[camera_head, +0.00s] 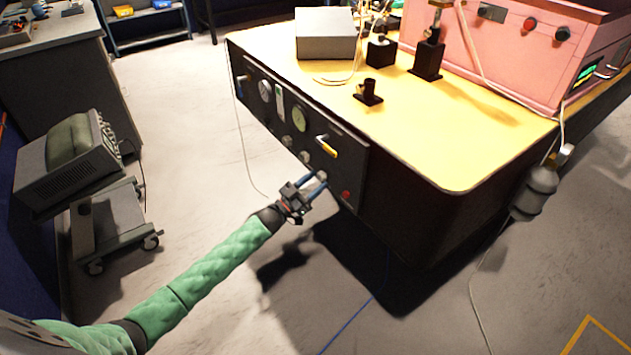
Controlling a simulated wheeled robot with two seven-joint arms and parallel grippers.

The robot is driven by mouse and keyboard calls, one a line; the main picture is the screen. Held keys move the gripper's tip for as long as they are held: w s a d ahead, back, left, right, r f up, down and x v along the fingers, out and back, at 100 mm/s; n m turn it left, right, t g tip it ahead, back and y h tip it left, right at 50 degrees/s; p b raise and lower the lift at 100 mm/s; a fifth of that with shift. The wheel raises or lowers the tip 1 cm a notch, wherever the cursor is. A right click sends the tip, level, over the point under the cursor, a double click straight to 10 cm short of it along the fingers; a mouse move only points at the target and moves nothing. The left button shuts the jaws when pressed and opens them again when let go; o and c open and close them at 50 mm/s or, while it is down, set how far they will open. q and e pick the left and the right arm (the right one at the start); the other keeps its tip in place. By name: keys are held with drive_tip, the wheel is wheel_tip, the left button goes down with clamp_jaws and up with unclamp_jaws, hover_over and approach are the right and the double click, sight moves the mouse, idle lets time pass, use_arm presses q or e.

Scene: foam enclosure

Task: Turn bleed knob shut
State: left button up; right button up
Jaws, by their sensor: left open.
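A black control panel (268,122) is set in the side of the yellow-topped table. It carries round gauges, a yellow-handled lever (327,147), a red button (346,194) and small pale knobs. One knob (304,156) sits below the lever, and another (287,141) is to its left. No label is readable, so I cannot tell which is the bleed knob. My left gripper (315,184) is open at the panel's lower edge, its blue fingers pointing toward the panel at a pale knob-like part. I cannot tell if they touch it. My right gripper is out of view.
The yellow tabletop (430,130) holds a grey box (325,36), black mounts and a pink cabinet (500,45). A grey cart (105,225) stands at the left. A blue cable (350,318) lies on the floor. The floor left of the panel is mostly clear.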

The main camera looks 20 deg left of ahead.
use_arm(q)
drive_tip(key=shift+w+d+r, duration=0.1)
drive_tip(key=shift+w+d, duration=0.1)
drive_tip(key=shift+w, duration=0.05)
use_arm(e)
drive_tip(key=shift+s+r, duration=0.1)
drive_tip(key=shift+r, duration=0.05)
use_arm(q)
drive_tip(key=c, duration=1)
